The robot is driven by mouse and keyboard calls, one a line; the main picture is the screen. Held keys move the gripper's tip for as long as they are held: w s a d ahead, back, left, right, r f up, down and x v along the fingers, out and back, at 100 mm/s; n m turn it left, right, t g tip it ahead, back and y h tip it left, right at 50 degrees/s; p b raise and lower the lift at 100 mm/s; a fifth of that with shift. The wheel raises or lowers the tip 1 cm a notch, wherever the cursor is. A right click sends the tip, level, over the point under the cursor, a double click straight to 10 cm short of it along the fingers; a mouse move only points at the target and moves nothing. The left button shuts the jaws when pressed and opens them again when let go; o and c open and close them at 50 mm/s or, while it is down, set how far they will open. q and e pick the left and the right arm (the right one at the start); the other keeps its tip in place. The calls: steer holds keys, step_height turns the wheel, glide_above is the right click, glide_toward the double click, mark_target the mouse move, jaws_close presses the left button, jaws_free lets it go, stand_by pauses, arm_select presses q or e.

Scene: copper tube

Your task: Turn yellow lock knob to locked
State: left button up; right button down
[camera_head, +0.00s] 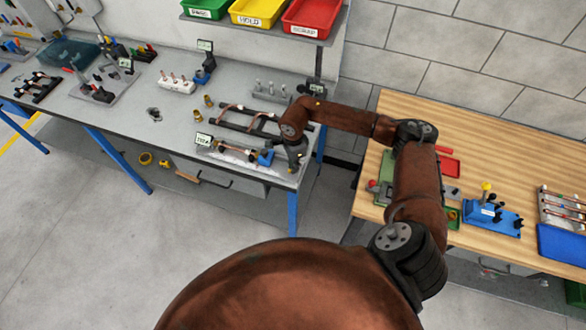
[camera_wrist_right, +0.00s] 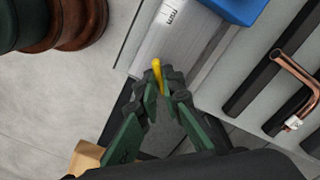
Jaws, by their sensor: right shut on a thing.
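In the right wrist view, the yellow knob (camera_wrist_right: 157,67) is a slim upright yellow piece at the edge of a silver plate marked "mm" (camera_wrist_right: 190,38). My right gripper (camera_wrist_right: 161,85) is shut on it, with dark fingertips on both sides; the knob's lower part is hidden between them. In the head view, my right gripper (camera_head: 297,158) is at the right front corner of the grey bench, next to a blue block (camera_head: 265,158) on the measuring fixture; the knob is hidden there. My left gripper is not in view. The knob's lock marking cannot be read.
A black rack with copper tubes (camera_head: 247,122) lies just behind the fixture; a bent copper tube (camera_wrist_right: 296,72) shows in the wrist view. A small display (camera_head: 203,139) stands left of it. A wooden table (camera_head: 480,140) with a blue yellow-topped fixture (camera_head: 492,213) is at right.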

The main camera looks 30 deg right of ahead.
steer(key=m+b, duration=0.1)
steer(key=m, duration=0.3)
steer(key=shift+m+b, duration=0.3)
steer(key=shift+b, duration=0.1)
steer(key=shift+m+b, duration=0.55)
steer(key=shift+m, duration=1.45)
steer(key=c, duration=2.1)
jaws_free()
steer(key=shift+r, duration=0.15)
step_height(320, 180, up, 12)
steer(key=shift+f, duration=0.1)
